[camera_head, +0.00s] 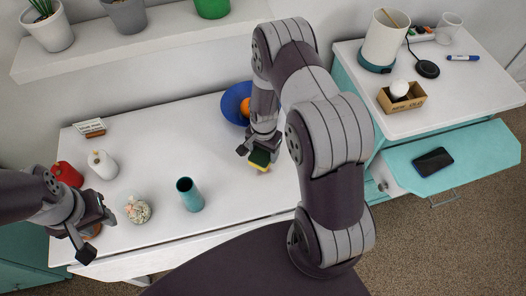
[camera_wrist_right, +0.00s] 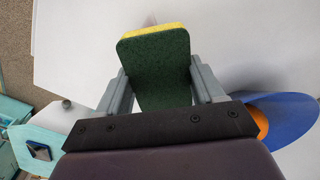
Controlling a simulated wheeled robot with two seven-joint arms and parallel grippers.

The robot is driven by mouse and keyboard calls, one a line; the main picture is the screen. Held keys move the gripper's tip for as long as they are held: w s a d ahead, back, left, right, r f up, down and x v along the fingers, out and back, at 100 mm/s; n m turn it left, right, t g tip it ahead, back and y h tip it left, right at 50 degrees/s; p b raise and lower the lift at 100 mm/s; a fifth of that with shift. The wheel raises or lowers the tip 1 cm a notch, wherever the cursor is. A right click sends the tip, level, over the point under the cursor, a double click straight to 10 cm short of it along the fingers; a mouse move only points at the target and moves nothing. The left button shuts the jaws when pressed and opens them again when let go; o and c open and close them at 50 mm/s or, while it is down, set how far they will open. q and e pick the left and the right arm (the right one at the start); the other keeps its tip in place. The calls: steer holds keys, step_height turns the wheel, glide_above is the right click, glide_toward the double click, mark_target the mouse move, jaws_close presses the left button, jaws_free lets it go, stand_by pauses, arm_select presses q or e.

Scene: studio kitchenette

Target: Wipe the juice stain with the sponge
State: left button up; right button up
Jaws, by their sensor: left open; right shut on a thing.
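A sponge with a dark green side and a yellow side (camera_head: 259,160) is in my right gripper (camera_head: 256,147), above the white counter in front of the blue bowl. In the right wrist view, the sponge (camera_wrist_right: 158,65) sits between the two grey fingers of the right gripper (camera_wrist_right: 160,88), green face toward the camera. My left gripper (camera_head: 97,234) is open at the left front of the counter. An orange-brown patch or object (camera_head: 93,231) shows partly behind it; I cannot tell which it is. No juice stain can be made out clearly.
The counter (camera_head: 150,240) holds a teal cup (camera_head: 189,194), a patterned round jar (camera_head: 138,210), white (camera_head: 103,164) and red (camera_head: 67,174) bottles, a small sign (camera_head: 90,127) and a blue bowl (camera_head: 231,103) with an orange. A teal drawer (camera_head: 470,165) with a phone stands open at right.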

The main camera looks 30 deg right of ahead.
mark_target(263, 151)
step_height(263, 151, up, 3)
steer(key=shift+w+f+p, duration=0.1)
steer(key=shift+f+p, duration=0.05)
steer(key=shift+p, duration=0.75)
steer(key=shift+r+p, duration=0.35)
steer(key=shift+r, duration=0.2)
steer(key=shift+f, duration=0.1)
